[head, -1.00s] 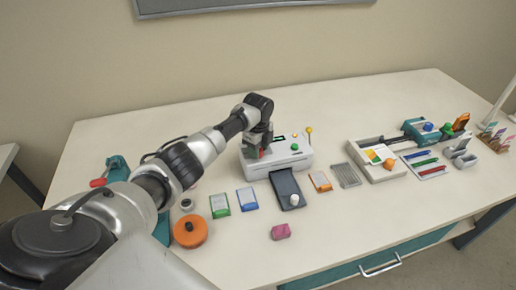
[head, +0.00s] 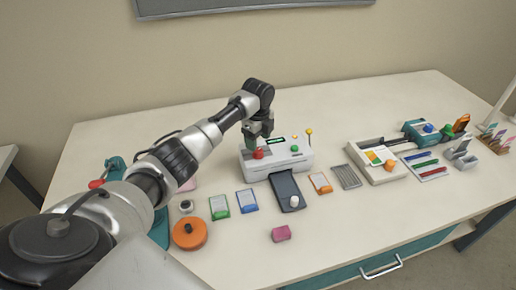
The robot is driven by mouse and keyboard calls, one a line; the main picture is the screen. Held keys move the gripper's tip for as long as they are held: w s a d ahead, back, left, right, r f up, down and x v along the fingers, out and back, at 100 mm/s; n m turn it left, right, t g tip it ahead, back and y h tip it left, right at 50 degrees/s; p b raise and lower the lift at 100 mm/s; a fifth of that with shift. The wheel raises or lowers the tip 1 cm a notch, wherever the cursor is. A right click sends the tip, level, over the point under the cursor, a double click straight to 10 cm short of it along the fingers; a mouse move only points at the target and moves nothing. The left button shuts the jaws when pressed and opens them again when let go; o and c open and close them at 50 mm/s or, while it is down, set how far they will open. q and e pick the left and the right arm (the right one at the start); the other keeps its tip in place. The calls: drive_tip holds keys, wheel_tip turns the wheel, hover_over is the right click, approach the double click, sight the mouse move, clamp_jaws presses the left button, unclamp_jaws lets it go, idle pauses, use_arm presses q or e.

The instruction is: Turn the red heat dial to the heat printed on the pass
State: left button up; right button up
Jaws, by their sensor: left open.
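The red heat dial (head: 258,154) sits on the left part of the white laminator's (head: 280,163) top. My left gripper (head: 259,143) points down just above and behind the dial, with open jaws; whether a fingertip touches it cannot be told. The dial's setting is too small to read. My right gripper is not in view.
The laminator also carries a small dark display (head: 276,140), a green button (head: 294,149) and a yellow-knobbed lever (head: 309,132). A dark tray with a white knob (head: 286,188) extends from its front.

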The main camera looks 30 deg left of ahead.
sight(258, 150)
use_arm(q)
wheel_tip(258, 150, up, 6)
drive_tip(key=shift+b, duration=0.45)
